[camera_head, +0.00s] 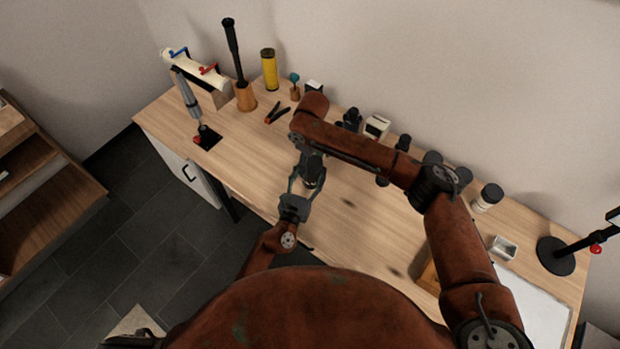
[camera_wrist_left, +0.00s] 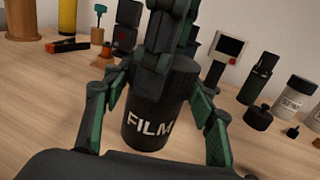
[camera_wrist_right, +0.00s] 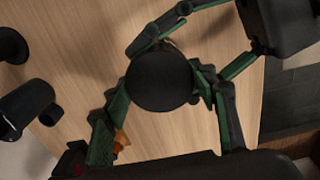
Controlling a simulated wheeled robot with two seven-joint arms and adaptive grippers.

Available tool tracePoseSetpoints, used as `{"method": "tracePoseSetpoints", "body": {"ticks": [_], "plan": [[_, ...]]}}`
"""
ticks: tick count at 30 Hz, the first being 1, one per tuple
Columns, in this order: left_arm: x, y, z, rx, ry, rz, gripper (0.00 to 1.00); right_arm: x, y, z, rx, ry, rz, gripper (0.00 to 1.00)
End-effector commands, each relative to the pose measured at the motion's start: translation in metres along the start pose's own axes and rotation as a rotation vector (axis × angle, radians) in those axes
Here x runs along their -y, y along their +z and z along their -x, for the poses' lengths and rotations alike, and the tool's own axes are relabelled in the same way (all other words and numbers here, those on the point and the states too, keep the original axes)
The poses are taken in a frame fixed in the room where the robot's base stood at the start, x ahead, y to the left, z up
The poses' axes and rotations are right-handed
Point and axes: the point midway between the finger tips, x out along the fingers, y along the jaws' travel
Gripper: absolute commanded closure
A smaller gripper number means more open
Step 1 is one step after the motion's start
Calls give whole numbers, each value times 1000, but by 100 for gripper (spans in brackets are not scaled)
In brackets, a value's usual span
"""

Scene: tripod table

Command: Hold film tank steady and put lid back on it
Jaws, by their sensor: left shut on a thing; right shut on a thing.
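The black film tank (camera_wrist_left: 148,128), lettered FILM, stands upright on the table between the green-padded fingers of my left gripper (camera_wrist_left: 160,100), which is shut on it. My right gripper (camera_head: 312,166) comes down from above, right over the tank. In the right wrist view its fingers close on both sides of a black round lid (camera_wrist_right: 160,80). The lid is over the tank and hides the tank's top from above. In the left wrist view the right gripper covers part of the rim, so I cannot tell whether the lid is fully seated.
Pliers (camera_head: 277,112), a yellow canister (camera_head: 269,70) and a wooden holder (camera_head: 246,97) stand or lie to the back left. Black and white containers (camera_head: 487,198) line the back right. A lamp base (camera_head: 556,256) is at the far right. The wood (camera_head: 350,215) right of the tank is clear.

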Motion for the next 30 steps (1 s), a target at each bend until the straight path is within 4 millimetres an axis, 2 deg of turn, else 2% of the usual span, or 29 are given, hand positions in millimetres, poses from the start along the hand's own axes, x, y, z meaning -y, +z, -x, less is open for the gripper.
{"method": "tracePoseSetpoints", "body": {"ticks": [22,23,30], "plan": [[-5,-3,1,-4,7,-3,100,-2,2,-1,6,3,-9,76],[-5,-3,1,-4,7,-3,100,-2,2,-1,6,3,-9,46],[-4,-3,1,-4,5,-2,100,-2,2,-1,4,2,-7,30]]}}
